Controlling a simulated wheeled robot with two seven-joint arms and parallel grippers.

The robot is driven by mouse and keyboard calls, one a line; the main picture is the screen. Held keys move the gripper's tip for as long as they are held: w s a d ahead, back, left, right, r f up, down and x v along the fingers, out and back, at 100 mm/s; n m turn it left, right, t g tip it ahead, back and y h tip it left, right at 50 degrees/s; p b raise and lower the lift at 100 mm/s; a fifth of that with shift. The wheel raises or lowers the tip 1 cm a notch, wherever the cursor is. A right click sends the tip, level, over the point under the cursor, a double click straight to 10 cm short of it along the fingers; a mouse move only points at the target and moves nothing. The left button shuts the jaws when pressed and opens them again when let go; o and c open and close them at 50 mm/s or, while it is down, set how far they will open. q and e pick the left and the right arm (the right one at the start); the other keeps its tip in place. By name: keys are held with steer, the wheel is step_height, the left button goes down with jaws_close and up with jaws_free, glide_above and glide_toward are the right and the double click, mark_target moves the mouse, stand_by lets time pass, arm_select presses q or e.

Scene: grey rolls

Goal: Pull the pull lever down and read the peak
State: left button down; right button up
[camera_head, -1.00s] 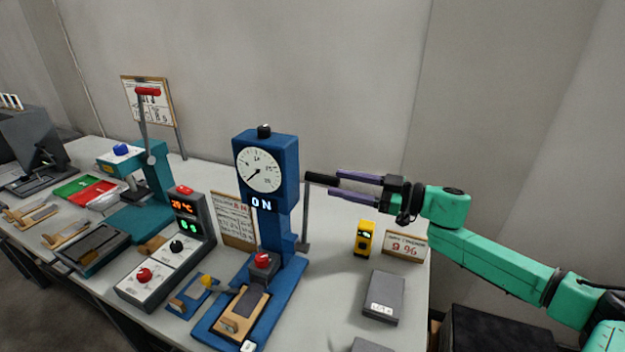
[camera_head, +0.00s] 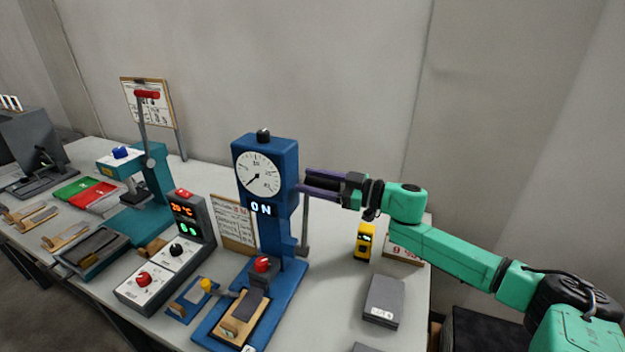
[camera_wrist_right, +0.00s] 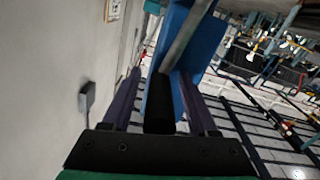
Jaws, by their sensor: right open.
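The blue tester (camera_head: 284,160) stands on the table with a white round dial (camera_head: 259,174) and an "ON" display (camera_head: 261,209). The dial's needle points to the lower left. The pull lever's grey rod (camera_head: 304,235) rises at the tester's right side. Its black grip (camera_wrist_right: 160,105) shows in the right wrist view, lying lengthwise between my right gripper's purple fingers. My right gripper (camera_head: 308,182) is open around the grip, with a finger on each side; in the head view the fingers hide most of it. My left gripper is out of view.
A yellow meter (camera_head: 365,241), a sign (camera_head: 405,250) and a grey box (camera_head: 384,300) stand right of the tester. A control box (camera_head: 188,225) and a teal press (camera_head: 142,215) with a red-handled lever stand left. The wall is behind.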

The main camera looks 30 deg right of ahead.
jaws_close()
stand_by(1.3)
